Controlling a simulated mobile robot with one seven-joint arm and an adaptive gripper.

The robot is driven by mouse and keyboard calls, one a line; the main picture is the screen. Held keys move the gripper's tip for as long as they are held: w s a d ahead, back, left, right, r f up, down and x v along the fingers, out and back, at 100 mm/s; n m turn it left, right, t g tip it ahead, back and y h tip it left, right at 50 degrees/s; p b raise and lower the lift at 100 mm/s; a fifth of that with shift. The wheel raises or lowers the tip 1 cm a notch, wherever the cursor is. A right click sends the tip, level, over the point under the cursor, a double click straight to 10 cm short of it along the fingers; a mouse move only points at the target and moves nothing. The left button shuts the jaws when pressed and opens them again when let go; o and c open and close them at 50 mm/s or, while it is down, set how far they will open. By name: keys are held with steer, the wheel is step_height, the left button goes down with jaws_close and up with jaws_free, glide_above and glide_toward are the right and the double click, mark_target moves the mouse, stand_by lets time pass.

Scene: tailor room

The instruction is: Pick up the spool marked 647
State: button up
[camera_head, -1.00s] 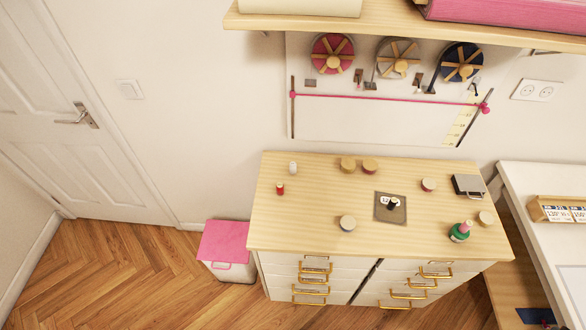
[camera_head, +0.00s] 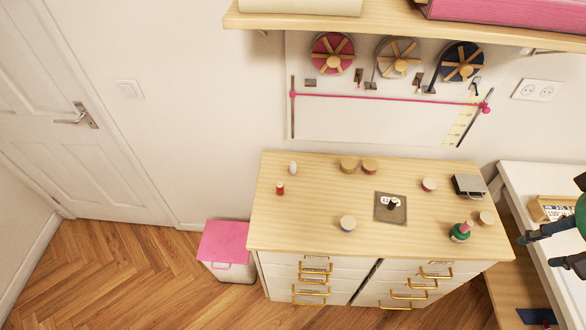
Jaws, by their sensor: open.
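Several small spools stand on the pale wooden top of a drawer cabinet (camera_head: 310,205). They include a white one (camera_head: 293,167), a red one (camera_head: 280,189) and a dark green one (camera_head: 459,232). Several have tan round tops (camera_head: 348,164), one with a pinkish side (camera_head: 429,184) and one with a whitish side (camera_head: 348,223). No number can be read on any spool, so I cannot tell which is 647. My gripper (camera_head: 537,251) is at the right edge, open and empty, right of the cabinet and apart from the spools. Part of it is cut off by the frame.
A shelf (camera_head: 400,22) overhangs the wall behind. A white table (camera_head: 512,178) with a wooden card holder (camera_head: 545,208) stands right. A pink-lidded bin (camera_head: 225,240) stands left.

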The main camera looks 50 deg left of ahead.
steer(key=w+a+f+n+g, duration=0.1)
steer(key=w+a+f+n, duration=0.25)
steer(key=a, duration=0.45)
steer(key=w+a+f+n+g, duration=0.1)
steer(key=w+a+f+n, duration=0.25)
steer(key=a, duration=0.45)
steer(key=w+a+f+n+g, duration=0.15)
steer(key=w+a+f, duration=0.3)
steer(key=a, duration=0.45)
steer(key=n+h+p, duration=0.1)
steer(key=n+p, duration=0.1)
steer(key=n, duration=1.4)
glide_above(293, 168)
steer(key=a, duration=0.1)
step_height(293, 168, down, 15)
steer(key=shift+w+f+t, duration=0.2)
steer(key=shift+w+t, duration=0.05)
steer(key=shift+w, duration=0.2)
steer(key=shift+f, duration=0.15)
step_height(293, 168, down, 8)
steer(key=shift+f+b, duration=0.15)
steer(key=shift+b, duration=0.2)
steer(key=shift+f, duration=0.1)
